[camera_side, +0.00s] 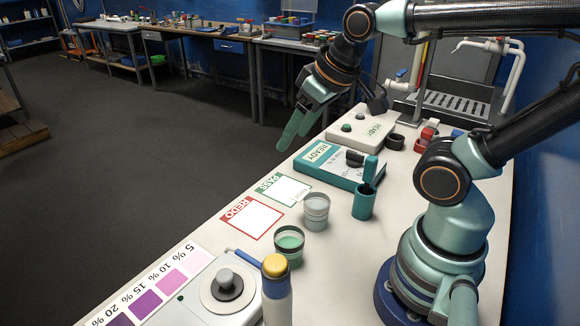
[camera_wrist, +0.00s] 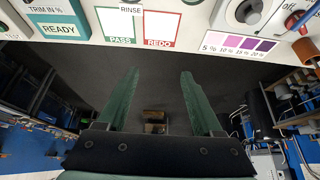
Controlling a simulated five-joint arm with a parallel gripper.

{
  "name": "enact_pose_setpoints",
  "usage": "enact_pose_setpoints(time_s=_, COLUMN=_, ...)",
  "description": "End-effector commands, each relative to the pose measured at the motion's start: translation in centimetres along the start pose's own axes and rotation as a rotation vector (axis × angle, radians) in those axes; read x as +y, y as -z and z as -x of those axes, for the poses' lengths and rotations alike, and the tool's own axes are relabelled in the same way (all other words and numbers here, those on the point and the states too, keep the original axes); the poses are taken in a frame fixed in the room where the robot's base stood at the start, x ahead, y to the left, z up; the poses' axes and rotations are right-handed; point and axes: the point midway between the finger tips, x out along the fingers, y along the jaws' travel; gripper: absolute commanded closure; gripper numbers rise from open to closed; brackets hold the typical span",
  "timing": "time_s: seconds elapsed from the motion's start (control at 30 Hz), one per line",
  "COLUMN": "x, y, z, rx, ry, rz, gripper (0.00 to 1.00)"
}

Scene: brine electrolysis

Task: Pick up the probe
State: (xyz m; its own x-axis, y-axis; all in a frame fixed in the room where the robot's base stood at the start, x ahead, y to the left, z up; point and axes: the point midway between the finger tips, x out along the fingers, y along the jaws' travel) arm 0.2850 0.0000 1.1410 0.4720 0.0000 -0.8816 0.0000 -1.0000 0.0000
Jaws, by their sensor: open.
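What looks like the probe (camera_side: 370,170) is a dark teal, upright piece standing in a teal cup-shaped holder (camera_side: 363,205) in the side view. Its lower part is hidden inside the holder. My gripper (camera_side: 297,130) is up and to the left of it in the side view, clear of it, with its green fingers pointing down and left. In the wrist view my gripper (camera_wrist: 158,75) shows two fingers spread apart with nothing between them. I cannot make out the probe in the wrist view.
A teal READY box (camera_side: 338,165) stands beside the holder. Two small cups (camera_side: 316,210), (camera_side: 289,243) and a yellow-capped bottle (camera_side: 276,285) stand nearer. PASS (camera_side: 284,188) and REDO (camera_side: 251,217) cards lie flat on the bench.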

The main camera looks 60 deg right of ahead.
Motion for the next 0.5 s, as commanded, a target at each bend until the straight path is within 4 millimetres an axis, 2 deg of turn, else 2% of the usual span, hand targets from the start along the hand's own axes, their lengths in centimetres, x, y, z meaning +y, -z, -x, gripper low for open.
enact_pose_setpoints(time_s=0.17, x=0.3, y=0.0, z=0.0, rx=-0.006, ry=-0.005, rz=-0.02, gripper=0.32)
enact_pose_setpoints(time_s=0.27, x=1.9, y=-0.3, z=-0.1, rx=-0.043, ry=-0.032, rz=-0.132, gripper=0.32)
enact_pose_setpoints(time_s=0.37, x=4.9, y=-1.2, z=-0.2, rx=-0.111, ry=-0.086, rz=-0.363, gripper=0.32)
enact_pose_setpoints(time_s=0.5, x=9.9, y=-3.4, z=0.1, rx=-0.223, ry=-0.189, rz=-0.79, gripper=0.32)
